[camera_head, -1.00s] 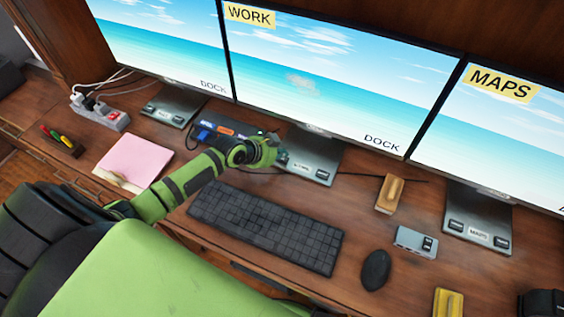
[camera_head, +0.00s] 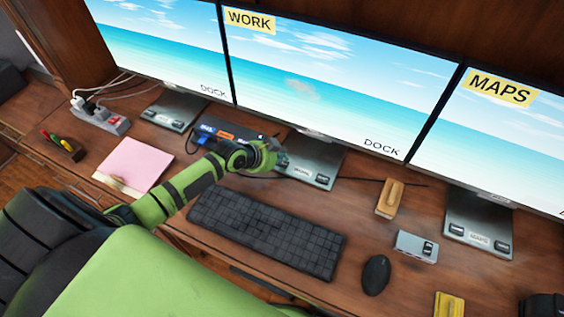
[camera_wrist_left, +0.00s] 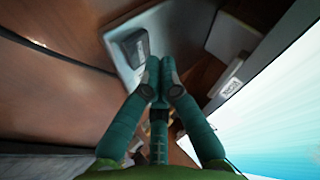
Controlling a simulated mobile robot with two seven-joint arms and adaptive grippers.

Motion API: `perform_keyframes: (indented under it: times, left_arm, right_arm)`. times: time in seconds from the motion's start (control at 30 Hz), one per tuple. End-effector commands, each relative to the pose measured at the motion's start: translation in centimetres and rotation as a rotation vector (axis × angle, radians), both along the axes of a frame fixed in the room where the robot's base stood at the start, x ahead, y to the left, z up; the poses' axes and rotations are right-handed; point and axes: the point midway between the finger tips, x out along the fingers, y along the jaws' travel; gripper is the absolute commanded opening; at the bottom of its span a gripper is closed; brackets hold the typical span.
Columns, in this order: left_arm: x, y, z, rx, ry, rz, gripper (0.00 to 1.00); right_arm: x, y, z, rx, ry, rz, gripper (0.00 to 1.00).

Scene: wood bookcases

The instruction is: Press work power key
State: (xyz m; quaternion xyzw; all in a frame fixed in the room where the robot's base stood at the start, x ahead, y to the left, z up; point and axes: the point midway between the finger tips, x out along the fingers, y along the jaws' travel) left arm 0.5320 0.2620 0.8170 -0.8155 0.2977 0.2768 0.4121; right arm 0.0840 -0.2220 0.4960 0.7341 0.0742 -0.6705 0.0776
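The WORK monitor (camera_head: 335,80) stands in the middle and shows a beach picture. Its grey base (camera_head: 318,155) carries a WORK label and a dark key (camera_head: 322,180) at its right end. My left gripper (camera_head: 281,159) is at the base's left end and hides that part. In the left wrist view, the gripper (camera_wrist_left: 160,66) has its fingers together with nothing seen between them. A dark raised key (camera_wrist_left: 135,46) on a grey base lies just beyond and left of the fingertips. Whether they touch it I cannot tell. My right gripper is not in view.
A keyboard (camera_head: 262,230) lies in front of the gripper, with a mouse (camera_head: 376,275) to its right. A dark hub with cables (camera_head: 225,135) sits left behind it. The MAPS monitor base (camera_head: 478,225), wooden block (camera_head: 389,198) and grey switch box (camera_head: 416,246) are to the right.

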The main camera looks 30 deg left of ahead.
Motion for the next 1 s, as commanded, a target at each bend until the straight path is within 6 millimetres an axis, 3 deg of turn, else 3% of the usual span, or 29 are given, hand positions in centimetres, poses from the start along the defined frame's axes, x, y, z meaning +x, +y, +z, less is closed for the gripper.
perform_keyframes:
  times: [1.0]
  left_arm:
    - [-0.01,0.00,-0.99,0.000,0.000,0.000,0.00]
  right_arm:
    - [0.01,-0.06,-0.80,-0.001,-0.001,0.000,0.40]
